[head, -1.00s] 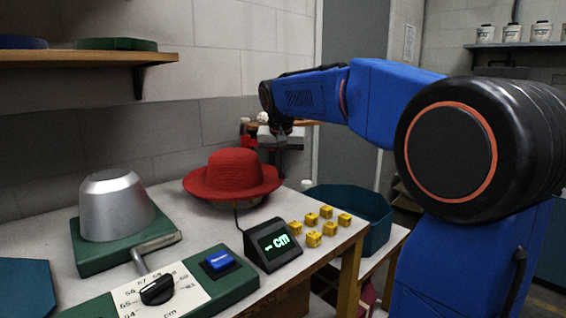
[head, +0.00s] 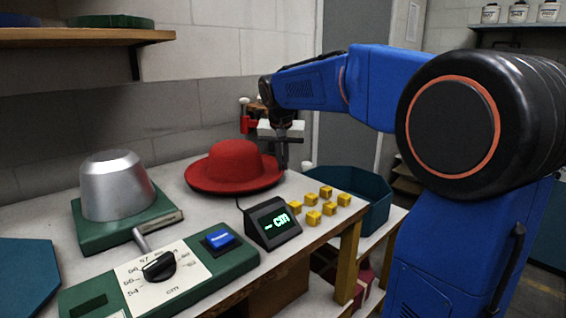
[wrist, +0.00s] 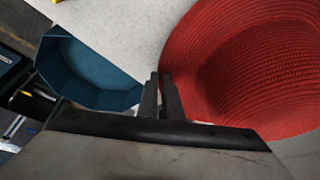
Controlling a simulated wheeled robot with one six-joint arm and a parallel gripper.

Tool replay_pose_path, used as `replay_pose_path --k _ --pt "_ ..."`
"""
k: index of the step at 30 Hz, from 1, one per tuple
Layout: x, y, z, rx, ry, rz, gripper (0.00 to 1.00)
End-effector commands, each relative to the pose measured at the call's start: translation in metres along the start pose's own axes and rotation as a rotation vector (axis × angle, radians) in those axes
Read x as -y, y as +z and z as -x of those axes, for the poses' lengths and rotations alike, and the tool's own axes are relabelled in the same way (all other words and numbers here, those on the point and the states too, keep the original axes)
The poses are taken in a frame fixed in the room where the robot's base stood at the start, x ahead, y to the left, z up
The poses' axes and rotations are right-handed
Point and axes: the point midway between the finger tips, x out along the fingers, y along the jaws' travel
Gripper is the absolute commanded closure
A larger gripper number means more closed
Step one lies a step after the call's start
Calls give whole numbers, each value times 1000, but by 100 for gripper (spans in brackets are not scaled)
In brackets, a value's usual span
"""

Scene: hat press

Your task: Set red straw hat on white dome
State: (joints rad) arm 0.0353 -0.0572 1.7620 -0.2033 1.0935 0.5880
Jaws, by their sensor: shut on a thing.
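The red straw hat (head: 236,162) has its crown up and its brim at or close above the table, behind the small display; I cannot tell whether the brim touches the table. In the wrist view its ridged brim and crown (wrist: 265,65) fill the right side. My gripper (head: 283,163) is at the hat's right brim edge, pointing down. In the wrist view my gripper's fingers (wrist: 160,80) are close together at that edge, shut on the brim. I see no clearly white dome; a silver-grey dome (head: 115,187) stands on a green base at the left.
A dial panel (head: 155,270), a blue button (head: 219,240) and a display (head: 272,223) stand at the table's front. Several yellow cubes (head: 313,217) lie right of the display. A teal bin (head: 360,205) is beyond the right edge. A shelf (head: 80,38) hangs upper left.

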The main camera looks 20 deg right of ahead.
Motion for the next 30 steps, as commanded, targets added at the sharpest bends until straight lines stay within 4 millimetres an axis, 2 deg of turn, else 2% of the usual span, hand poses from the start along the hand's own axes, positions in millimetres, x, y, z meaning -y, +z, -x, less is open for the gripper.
replay_pose_path --k 30 --pt "0 6 -14 0 0 0 100"
